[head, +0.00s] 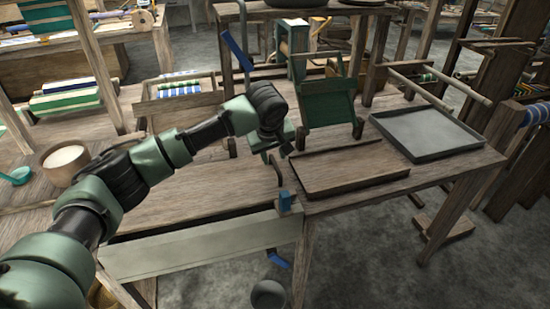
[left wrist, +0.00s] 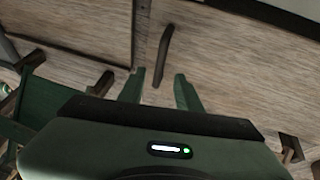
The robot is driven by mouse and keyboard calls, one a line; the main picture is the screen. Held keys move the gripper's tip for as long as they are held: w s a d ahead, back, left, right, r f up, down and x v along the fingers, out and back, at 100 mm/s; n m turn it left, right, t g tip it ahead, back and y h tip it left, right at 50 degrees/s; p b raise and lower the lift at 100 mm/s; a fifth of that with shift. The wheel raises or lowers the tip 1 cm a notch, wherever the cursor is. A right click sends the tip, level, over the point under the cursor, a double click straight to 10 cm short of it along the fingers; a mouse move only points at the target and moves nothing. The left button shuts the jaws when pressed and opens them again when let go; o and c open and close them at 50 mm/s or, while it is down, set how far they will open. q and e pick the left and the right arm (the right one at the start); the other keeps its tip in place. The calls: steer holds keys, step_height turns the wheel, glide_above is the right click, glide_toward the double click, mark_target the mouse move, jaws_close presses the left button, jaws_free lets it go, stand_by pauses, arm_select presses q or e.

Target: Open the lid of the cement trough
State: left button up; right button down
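The cement trough (head: 200,250) has a pale grey front wall at the front of the bench, with a dark gap behind it. A flat wooden board, seemingly its lid (head: 185,195), lies level behind that gap; it also shows in the left wrist view (left wrist: 225,65). A dark bar-shaped handle (left wrist: 163,55) stands on the board near its right end in the head view. My left gripper (head: 275,155) is above that end, pointing down. In the left wrist view its green fingers (left wrist: 160,80) are apart, with the handle just beyond the tips and nothing held. My right gripper is out of view.
A shallow wooden tray (head: 350,168) lies right of the board, and a grey tray (head: 428,130) lies farther right. A green frame (head: 328,100) stands behind my gripper. A bowl of pale material (head: 66,160) stands at left. A blue piece (head: 285,201) sits at the trough's right end.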

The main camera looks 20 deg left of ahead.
mark_target(275, 164)
arm_select(q)
steer(key=x, duration=0.3)
steer(key=shift+w+f, duration=0.1)
steer(key=shift+f, duration=0.25)
steer(key=shift+w+f, duration=0.15)
jaws_close()
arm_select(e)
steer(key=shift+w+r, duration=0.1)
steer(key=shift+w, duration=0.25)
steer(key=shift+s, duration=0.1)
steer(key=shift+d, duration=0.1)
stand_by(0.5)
